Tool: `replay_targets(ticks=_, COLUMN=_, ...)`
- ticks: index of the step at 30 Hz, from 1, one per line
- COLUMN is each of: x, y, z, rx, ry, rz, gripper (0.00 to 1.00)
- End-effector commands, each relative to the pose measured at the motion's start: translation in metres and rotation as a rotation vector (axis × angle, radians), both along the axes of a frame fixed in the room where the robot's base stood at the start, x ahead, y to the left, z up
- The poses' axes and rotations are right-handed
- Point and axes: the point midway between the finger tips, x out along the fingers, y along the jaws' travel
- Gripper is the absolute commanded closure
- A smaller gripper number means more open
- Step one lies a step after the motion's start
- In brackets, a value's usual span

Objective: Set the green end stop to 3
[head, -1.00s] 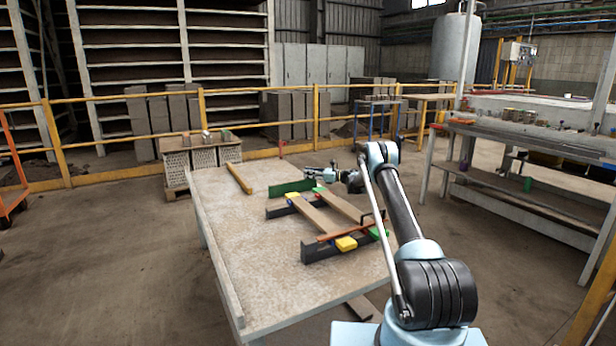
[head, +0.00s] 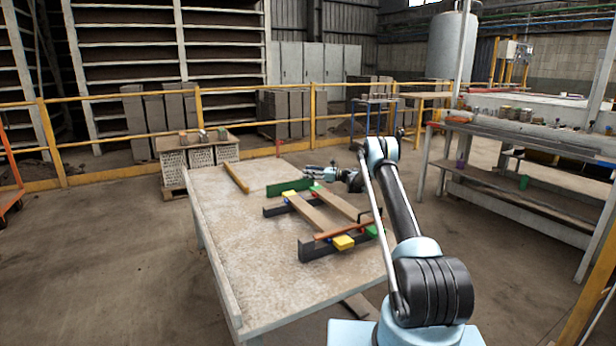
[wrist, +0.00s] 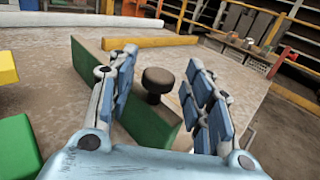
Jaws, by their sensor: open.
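The green end stop (head: 289,187) is a long green bar standing on the table beyond the dark rails. In the wrist view the green end stop (wrist: 140,112) runs diagonally, with a dark round knob (wrist: 158,82) on a short stem at its right part. My gripper (head: 314,172) is at the bar's right end. In the wrist view my gripper (wrist: 155,90) is open, its blue-padded fingers on either side of the knob without visible contact. The bar's lower right part is partly hidden by the gripper. No scale or number is readable.
The table (head: 225,240) holds dark rails (head: 312,250) with wooden slats, yellow blocks (head: 343,242), green blocks and an orange bar. A yellow bar (head: 237,178) lies at the back left. The table's left side is clear. A workbench (head: 530,135) stands to the right.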

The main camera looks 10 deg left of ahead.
Motion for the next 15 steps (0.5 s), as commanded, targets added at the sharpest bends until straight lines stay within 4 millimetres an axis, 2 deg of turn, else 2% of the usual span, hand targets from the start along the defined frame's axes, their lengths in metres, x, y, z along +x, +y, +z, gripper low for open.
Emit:
replay_targets(ticks=9, x=-0.010, y=-0.059, z=-0.001, rx=0.000, ry=0.000, rz=-0.003, gripper=0.54)
replay_targets(ticks=15, x=-0.016, y=-0.090, z=-0.001, rx=0.000, ry=0.001, rz=-0.003, gripper=0.54)
